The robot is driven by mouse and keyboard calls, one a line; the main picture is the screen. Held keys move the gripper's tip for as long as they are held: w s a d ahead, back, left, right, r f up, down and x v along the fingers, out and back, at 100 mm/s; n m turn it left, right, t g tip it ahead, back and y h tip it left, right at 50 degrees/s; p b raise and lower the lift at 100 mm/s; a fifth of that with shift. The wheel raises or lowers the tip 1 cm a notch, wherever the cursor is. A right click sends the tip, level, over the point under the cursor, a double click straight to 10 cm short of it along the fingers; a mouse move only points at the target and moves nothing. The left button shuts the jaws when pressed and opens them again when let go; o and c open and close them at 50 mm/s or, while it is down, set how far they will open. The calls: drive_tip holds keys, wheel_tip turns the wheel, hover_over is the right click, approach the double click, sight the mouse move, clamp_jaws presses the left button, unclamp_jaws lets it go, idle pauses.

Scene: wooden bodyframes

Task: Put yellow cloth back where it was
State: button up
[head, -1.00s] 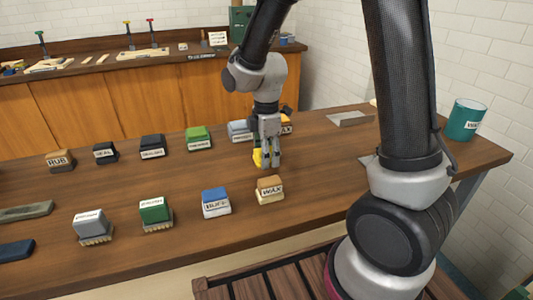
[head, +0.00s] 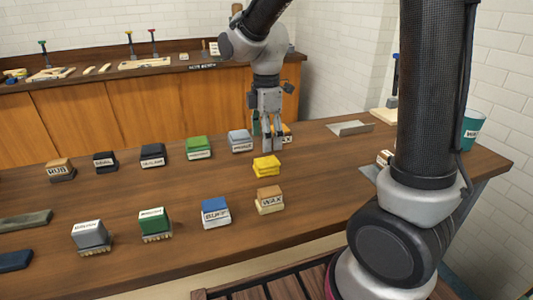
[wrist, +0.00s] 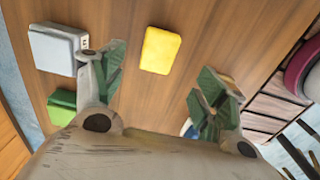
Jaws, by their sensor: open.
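The yellow cloth (head: 267,166) is a folded yellow block lying flat on the wooden table (head: 330,190), between the back row and front row of labelled blocks. It also shows in the wrist view (wrist: 161,50), ahead of my fingers and apart from them. My gripper (head: 272,148) is open and empty, pointing down just behind the yellow cloth in the head view. In the wrist view its two green-padded fingers (wrist: 165,88) stand wide apart with bare wood between them.
A grey-blue block (head: 240,141) and a green block (head: 199,148) stand left of my gripper; an orange-topped block is partly hidden behind it. A WAX block (head: 270,199) and a blue BUFF block (head: 216,212) stand in front. A metal tray (head: 350,128) lies back right. The table right of the cloth is clear.

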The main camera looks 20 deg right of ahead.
drive_tip(key=s+d+r+m+t, duration=0.2)
drive_tip(key=s+d+r+m, duration=0.3)
drive_tip(key=s+d+m, duration=0.2)
drive_tip(key=s+d+r+m+t, duration=0.2)
drive_tip(key=s+d+r+m, duration=0.3)
drive_tip(key=s+d+m, duration=0.3)
drive_tip(key=s+m, duration=0.3)
drive_tip(key=s, duration=0.1)
idle(0.7)
